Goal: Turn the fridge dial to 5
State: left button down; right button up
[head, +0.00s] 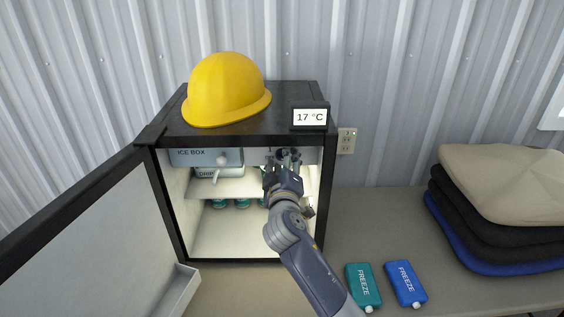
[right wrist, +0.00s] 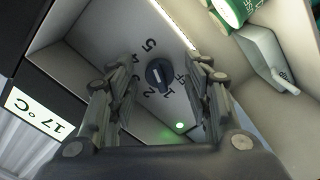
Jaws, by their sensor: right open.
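The black mini fridge (head: 178,125) stands open on the worktop. In the right wrist view its dark round dial (right wrist: 158,75) sits on a grey panel, ringed by OFF and numbers up to 5. The small white mark on the knob is too small for me to read its setting surely. My right gripper (right wrist: 164,68) is open, its fingers apart on either side of the dial, with no clear contact. In the head view the right gripper (head: 283,160) is inside the fridge's upper right opening and hides the dial. My left gripper is not in view.
The fridge door (head: 90,225) is swung open to the left. A yellow hard hat (head: 225,90) and a 17 °C display (head: 310,117) are on top. Inside are an ice box (head: 195,157) and shelf. FREEZE packs (head: 363,285) and folded cloths (head: 500,190) lie right.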

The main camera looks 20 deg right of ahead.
jog(key=shift+s, duration=0.15)
jog(key=v, duration=1.1)
jog(key=shift+s, duration=0.35)
jog(key=shift+a, duration=0.1)
